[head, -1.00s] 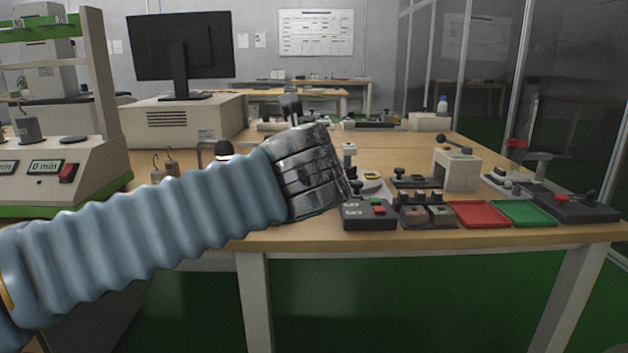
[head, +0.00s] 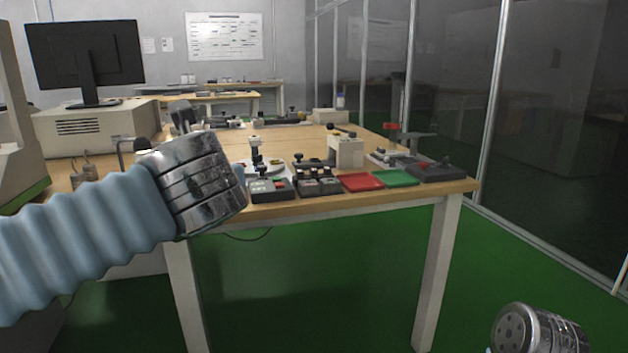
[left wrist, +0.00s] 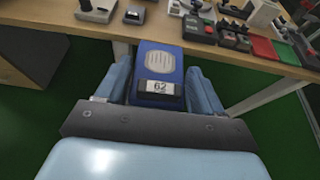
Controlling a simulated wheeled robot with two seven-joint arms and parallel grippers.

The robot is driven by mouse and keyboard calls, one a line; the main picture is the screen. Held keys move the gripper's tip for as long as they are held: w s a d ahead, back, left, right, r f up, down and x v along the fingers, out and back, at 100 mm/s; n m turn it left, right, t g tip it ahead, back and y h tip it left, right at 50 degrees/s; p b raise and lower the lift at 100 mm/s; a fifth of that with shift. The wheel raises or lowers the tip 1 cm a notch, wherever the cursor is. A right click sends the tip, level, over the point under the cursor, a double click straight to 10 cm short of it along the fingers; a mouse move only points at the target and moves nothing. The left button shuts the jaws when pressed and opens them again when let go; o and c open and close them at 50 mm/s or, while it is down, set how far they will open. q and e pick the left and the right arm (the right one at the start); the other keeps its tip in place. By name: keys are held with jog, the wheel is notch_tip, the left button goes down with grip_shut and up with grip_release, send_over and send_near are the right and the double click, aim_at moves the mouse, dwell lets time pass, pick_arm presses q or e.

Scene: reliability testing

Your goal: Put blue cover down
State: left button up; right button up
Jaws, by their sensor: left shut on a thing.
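The blue cover (left wrist: 158,65) shows in the left wrist view, with a pale round grille and a label reading 62. My left gripper (left wrist: 160,88) is shut on it, one blue finger along each side. The cover is held out in front of the wooden table's (head: 350,205) near edge. In the head view my left wrist (head: 195,180) hides the gripper's fingers and the cover. At the lower right of the head view a metal end of my right arm shows, but its gripper fingers are not visible.
Along the table's near edge stand a control box (head: 270,190), a red tray (head: 361,181), a green tray (head: 397,178) and a dark device (head: 436,172). A monitor (head: 85,58) stands at the left. Bare tabletop (head: 285,140) shows farther back. Glass partitions rise at the right.

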pick_arm(q)
jog(key=w+a+f+n+g+y+p, duration=0.15)
jog(key=w+f, duration=0.25)
jog(key=f, duration=0.4)
jog(key=w+a+f+t+y+p, duration=0.1)
jog(key=w+a+f+p, duration=0.2)
jog(key=f, duration=0.5)
notch_tip(320, 180, down, 16)
jog(key=s+m+h, duration=0.1)
jog(key=s+h, duration=0.1)
jog(key=shift+s+a+f+p, duration=0.25)
jog(key=shift+s+a+p, duration=0.05)
jog(key=shift+s+p, duration=0.05)
